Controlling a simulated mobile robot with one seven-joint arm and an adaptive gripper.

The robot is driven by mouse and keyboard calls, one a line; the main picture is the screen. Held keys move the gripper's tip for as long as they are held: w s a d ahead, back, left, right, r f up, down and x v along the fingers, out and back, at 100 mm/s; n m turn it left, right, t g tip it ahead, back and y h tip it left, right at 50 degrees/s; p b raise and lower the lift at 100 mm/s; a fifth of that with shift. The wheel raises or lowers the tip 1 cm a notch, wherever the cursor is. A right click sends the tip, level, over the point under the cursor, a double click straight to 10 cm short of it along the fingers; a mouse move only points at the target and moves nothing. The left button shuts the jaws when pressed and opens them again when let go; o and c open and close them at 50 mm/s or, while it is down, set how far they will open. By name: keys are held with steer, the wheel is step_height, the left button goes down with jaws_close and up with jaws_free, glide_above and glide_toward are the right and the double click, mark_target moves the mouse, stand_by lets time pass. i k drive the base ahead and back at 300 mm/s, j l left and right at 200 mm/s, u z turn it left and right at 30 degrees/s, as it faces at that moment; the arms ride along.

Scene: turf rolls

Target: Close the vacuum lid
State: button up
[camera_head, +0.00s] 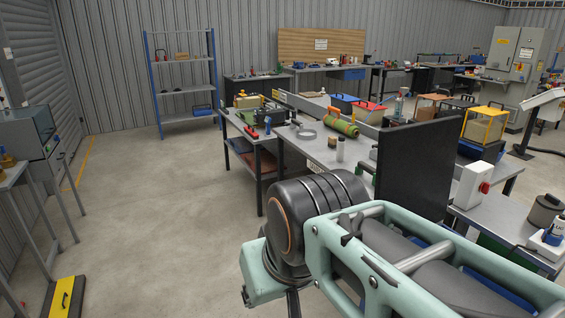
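I cannot tell for certain which thing is the vacuum. A large dark panel (413,168) stands upright on the right side of the long workbench (312,148). A white box with a red knob (470,186) is just right of it. A dark grey round pot (545,209) stands at the far right; whether its top is a separate lid is unclear. My mint-green arm (395,255) with a thick black joint crosses the lower right and hides part of the bench. My gripper is not in view.
Jars, a green roll (341,128) and a red-lidded box (369,113) crowd the bench. A blue-framed shelf (184,88) stands at the back wall. A grey machine (28,132) is at left. The floor (165,190) at left centre is clear.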

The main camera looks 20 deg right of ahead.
mark_target(416, 161)
steer(key=i+z, duration=0.3)
steer(key=z, duration=0.2)
steer(key=i+j+z, duration=0.15)
steer(key=i+z, duration=0.15)
steer(key=z, duration=0.2)
steer(key=i+j+z, duration=0.2)
steer(key=z, duration=0.3)
steer(key=i+j+z, duration=0.3)
steer(key=z, duration=0.15)
steer(key=i+j+z, duration=0.2)
steer(key=z, duration=0.15)
steer(key=i+j+z, duration=0.1)
steer(key=j+z, duration=0.25)
steer(key=j, duration=0.1)
